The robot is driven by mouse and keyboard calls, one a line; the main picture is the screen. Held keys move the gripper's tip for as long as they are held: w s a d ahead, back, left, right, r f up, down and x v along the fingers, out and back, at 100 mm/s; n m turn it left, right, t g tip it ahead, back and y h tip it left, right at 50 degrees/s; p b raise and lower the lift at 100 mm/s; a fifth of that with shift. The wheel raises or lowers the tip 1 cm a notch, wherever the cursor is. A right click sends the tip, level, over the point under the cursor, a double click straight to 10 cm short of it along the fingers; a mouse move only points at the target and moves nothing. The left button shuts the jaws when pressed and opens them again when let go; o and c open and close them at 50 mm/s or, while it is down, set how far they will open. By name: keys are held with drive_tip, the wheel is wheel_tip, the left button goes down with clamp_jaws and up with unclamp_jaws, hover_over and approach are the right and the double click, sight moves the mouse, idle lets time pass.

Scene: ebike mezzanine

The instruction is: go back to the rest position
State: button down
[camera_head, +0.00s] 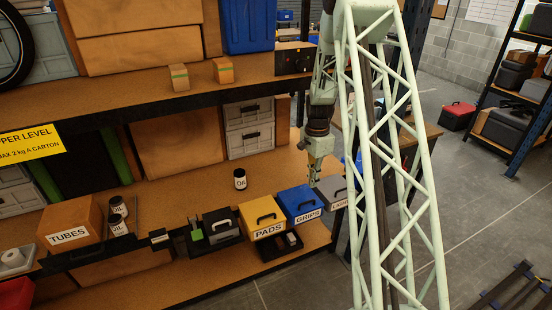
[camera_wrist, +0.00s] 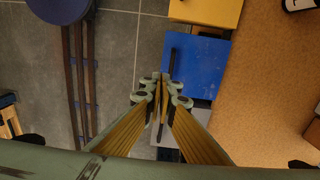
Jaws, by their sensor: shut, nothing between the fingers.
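My gripper (camera_head: 314,180) is shut and empty. In the head view its tip points down by the blue GRIPS box (camera_head: 300,203) and the grey LAMP box (camera_head: 331,190). In the wrist view the closed fingertips (camera_wrist: 161,84) overlap the left part of the blue box (camera_wrist: 200,68), by its dark handle. The grey box (camera_wrist: 197,113) shows partly behind the fingers. I cannot tell how far the tips are above the boxes. My arm's pale green lattice link hides part of the right side of the head view.
The yellow PADS box (camera_head: 263,216), an open black box (camera_head: 217,230) and the TUBES carton (camera_head: 70,222) stand along the shelf's front. An Oil jar (camera_head: 240,179) stands behind. The upper shelf (camera_head: 140,85) is above; two small cartons sit near its edge. Grey floor (camera_head: 270,296) lies in front.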

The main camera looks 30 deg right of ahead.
drive_tip(key=s+a+r+n+t+b, duration=0.1)
drive_tip(key=s+a+r+n+b, duration=0.3)
drive_tip(key=a+r, duration=0.9)
drive_tip(key=s+a+r+n+t+b, duration=0.1)
drive_tip(key=s+a+r+n, duration=0.45)
drive_tip(key=a+r, duration=0.75)
drive_tip(key=s+a+r+n+t+b, duration=0.1)
drive_tip(key=s+a+r+n+b, duration=0.1)
drive_tip(key=s+a+r, duration=0.35)
drive_tip(key=s+a+r+n+b, duration=0.1)
drive_tip(key=s+a+r+n, duration=0.15)
drive_tip(key=s, duration=0.65)
drive_tip(key=s+a+n+b, duration=0.1)
drive_tip(key=s+a+n, duration=0.1)
drive_tip(key=s, duration=0.6)
drive_tip(key=s+a+f+n+t+b, duration=0.1)
drive_tip(key=s+a+n+b, duration=0.1)
drive_tip(key=s, duration=0.6)
drive_tip(key=a+n, duration=0.1)
drive_tip(key=a, duration=0.1)
drive_tip(key=shift+s+a+f, duration=0.3)
drive_tip(key=shift+s+a, duration=0.05)
drive_tip(key=shift+s, duration=0.05)
